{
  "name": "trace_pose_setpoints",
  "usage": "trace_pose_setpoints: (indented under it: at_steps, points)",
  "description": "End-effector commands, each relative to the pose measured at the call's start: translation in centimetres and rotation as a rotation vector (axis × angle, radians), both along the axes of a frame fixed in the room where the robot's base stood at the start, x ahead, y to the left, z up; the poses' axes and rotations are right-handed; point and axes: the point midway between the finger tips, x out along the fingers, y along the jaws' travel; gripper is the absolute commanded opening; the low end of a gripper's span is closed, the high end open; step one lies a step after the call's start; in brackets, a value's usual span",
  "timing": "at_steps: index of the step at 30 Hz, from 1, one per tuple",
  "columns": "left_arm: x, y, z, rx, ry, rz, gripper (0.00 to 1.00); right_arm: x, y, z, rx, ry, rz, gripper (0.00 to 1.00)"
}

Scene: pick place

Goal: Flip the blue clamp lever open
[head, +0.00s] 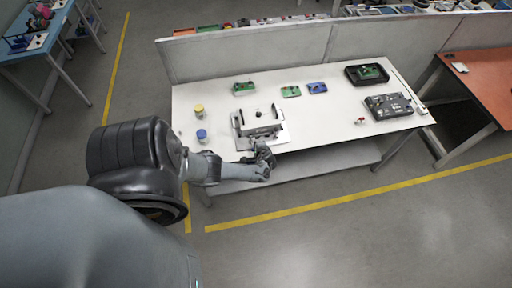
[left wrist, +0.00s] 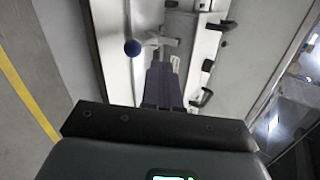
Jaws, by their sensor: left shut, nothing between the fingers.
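A grey metal fixture (head: 260,122) with dark parts on it stands near the front left of the white table. My left gripper (head: 264,158) is at the fixture's front edge, just over the table's front edge; contact cannot be told. In the left wrist view its dark fingers (left wrist: 165,75) are together, with nothing between them. A round blue thing (left wrist: 132,47) shows left of the fingertips there; I cannot tell whether it is the clamp lever's knob or a lid. No blue lever stands out in the head view. My right gripper is not in view.
A blue-lidded jar (head: 201,135) and a yellow-lidded jar (head: 199,110) stand left of the fixture. Green blocks (head: 244,88) and a blue block (head: 317,88) lie behind it. A dark case (head: 387,106) is at the right. The table (head: 325,125) is mostly clear between.

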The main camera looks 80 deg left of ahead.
Motion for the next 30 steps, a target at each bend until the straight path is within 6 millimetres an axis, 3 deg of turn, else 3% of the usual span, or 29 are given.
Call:
trace_pose_setpoints:
  at_steps: [1, 6, 15, 30]
  points:
    - [0.1, -0.2, 1.5, 0.000, -0.001, 0.000, 0.00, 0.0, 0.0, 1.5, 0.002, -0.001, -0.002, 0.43]
    - [0.4, -3.8, 2.5, -0.001, -0.003, -0.002, 0.00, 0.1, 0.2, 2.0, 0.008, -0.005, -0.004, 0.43]
    - [0.7, -7.8, 4.4, 0.001, -0.003, 0.001, 0.00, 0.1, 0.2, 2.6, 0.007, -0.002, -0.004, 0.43]
    - [0.7, -8.9, 4.9, 0.002, -0.002, 0.002, 0.00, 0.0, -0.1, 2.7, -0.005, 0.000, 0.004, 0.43]
